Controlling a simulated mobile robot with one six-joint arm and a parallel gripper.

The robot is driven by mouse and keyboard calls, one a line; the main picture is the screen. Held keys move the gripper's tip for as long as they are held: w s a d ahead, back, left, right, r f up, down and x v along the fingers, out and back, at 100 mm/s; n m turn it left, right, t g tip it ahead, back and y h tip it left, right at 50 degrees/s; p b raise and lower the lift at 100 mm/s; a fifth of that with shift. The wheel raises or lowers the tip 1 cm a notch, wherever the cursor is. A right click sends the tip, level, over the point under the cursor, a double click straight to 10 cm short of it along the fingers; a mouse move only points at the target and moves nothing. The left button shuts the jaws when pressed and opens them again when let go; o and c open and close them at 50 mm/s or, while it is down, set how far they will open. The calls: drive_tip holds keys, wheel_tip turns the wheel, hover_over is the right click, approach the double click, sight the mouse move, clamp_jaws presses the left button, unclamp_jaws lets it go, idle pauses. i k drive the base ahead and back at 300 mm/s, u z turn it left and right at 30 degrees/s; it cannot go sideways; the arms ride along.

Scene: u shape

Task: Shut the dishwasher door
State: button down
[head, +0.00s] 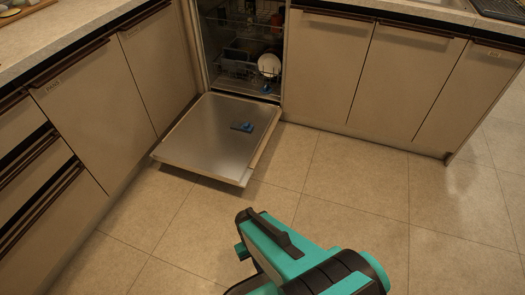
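The dishwasher (242,92) is built into the cabinets at the back, its inside open to view. Its door (210,125) is folded down to a low, near-level position, with the metal inner face up and its front edge towards me. A small blue item (242,127) sits on the door's inner face. My teal and black arm shows at the bottom, in front of the door and apart from it in the picture. I cannot make out gripper fingers, so I cannot see whether they are open or shut.
Racks with a white dish (269,65) and other items show inside the dishwasher. Cabinets (90,95) line the left, and more cabinets (380,75) run along the right under a counter. The tiled floor (340,185) in front and to the right is clear.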

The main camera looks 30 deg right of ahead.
sight(209, 140)
drive_tip(key=i, duration=0.85)
drive_tip(key=z, duration=0.05)
